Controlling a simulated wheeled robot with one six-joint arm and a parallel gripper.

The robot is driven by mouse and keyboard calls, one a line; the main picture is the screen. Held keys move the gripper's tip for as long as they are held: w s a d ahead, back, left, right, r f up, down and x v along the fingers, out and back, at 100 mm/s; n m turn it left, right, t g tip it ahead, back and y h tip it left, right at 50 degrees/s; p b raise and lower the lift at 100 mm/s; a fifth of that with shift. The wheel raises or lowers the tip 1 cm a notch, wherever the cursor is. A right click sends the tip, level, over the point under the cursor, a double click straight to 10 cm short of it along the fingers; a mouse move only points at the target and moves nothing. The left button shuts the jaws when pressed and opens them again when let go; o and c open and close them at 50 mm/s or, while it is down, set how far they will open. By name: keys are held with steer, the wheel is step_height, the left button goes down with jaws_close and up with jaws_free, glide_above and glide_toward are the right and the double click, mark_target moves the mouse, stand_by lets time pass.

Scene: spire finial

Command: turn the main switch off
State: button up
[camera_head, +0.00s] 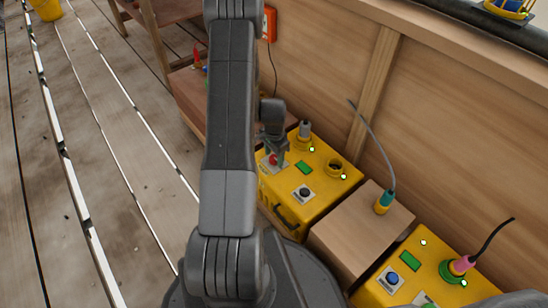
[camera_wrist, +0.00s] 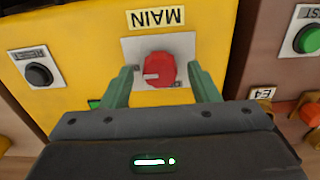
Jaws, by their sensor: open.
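The main switch is a red rotary knob (camera_wrist: 160,69) on a pale plate (camera_wrist: 185,43) on a yellow box, under an upside-down MAIN label (camera_wrist: 155,18) in the wrist view. A short white mark lies across the knob's left side. In the head view the red knob (camera_head: 272,159) shows on top of the yellow box (camera_head: 318,187), partly hidden by my gripper. My gripper (camera_wrist: 160,78) is open, one green finger on each side of the knob. Gaps show between fingers and knob in the wrist view; I cannot tell the depth.
A black button (camera_wrist: 38,75) is left of the switch and a green button (camera_wrist: 307,40) is at right in the wrist view. In the head view, a wooden block (camera_head: 350,235) with a cabled plug (camera_head: 384,202) separates two yellow boxes. A wooden wall (camera_head: 440,110) stands behind.

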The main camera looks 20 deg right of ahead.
steer(key=shift+f, duration=0.1)
steer(key=shift+c, duration=0.4)
steer(key=c, duration=0.9)
steer(key=shift+n, duration=0.3)
steer(key=n, duration=0.3)
steer(key=shift+n, duration=0.4)
steer(key=n, duration=0.4)
steer(key=shift+n, duration=0.3)
steer(key=n, duration=0.4)
steer(key=shift+n, duration=2.5)
